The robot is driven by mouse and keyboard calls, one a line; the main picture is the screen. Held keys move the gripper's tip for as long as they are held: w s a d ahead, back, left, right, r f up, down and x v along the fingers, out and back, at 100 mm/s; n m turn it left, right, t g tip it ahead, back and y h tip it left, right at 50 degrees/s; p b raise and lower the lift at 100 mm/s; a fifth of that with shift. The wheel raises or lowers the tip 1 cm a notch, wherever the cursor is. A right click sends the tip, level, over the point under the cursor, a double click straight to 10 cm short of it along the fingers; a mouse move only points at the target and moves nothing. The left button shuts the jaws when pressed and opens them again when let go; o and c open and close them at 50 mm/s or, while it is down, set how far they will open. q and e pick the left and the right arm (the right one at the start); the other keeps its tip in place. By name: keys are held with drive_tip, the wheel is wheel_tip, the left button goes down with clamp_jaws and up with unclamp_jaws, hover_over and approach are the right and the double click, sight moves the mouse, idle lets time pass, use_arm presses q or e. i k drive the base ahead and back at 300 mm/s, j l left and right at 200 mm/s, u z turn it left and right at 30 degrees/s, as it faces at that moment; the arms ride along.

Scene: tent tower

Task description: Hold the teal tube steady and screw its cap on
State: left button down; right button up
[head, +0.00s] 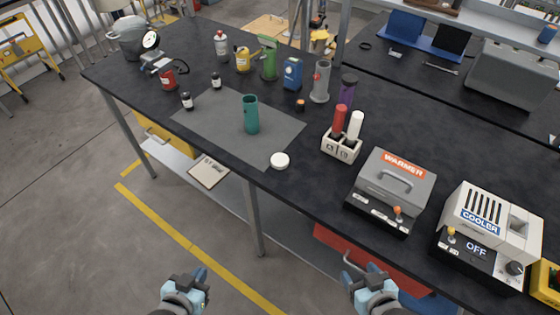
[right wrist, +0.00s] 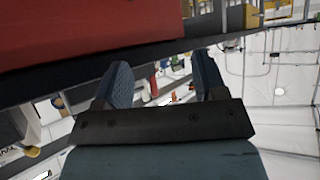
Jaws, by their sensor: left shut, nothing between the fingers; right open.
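The teal tube (head: 251,114) stands upright on the grey mat on the table, its top open. A round white cap (head: 280,160) lies at the mat's front right edge, apart from the tube. My left gripper (head: 200,275) is shut and empty, low in front of the table and well away from both. My right gripper (head: 371,270) is open and empty, in front of the table's edge near a red surface below the tabletop. Its two blue fingers (right wrist: 165,80) stand apart in the right wrist view with nothing between them.
The grey mat (head: 215,125) is mostly clear. Small dark bottles stand at its left edge. A white holder (head: 341,147) with red and white tubes, the warmer (head: 392,190) and the cooler (head: 488,235) stand to the right. Several bottles and tools line the back.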

sight(250, 111)
drive_tip(key=i+j+z, duration=0.15)
drive_tip(key=j, duration=0.35)
drive_tip(key=i+j+z, duration=0.15)
drive_tip(key=j, duration=0.35)
drive_tip(key=i+j+z, duration=0.15)
drive_tip(key=j, duration=0.4)
drive_tip(key=i+j+z, duration=0.1)
drive_tip(key=j, duration=0.45)
drive_tip(key=i+j+z, duration=0.15)
drive_tip(key=j, duration=0.4)
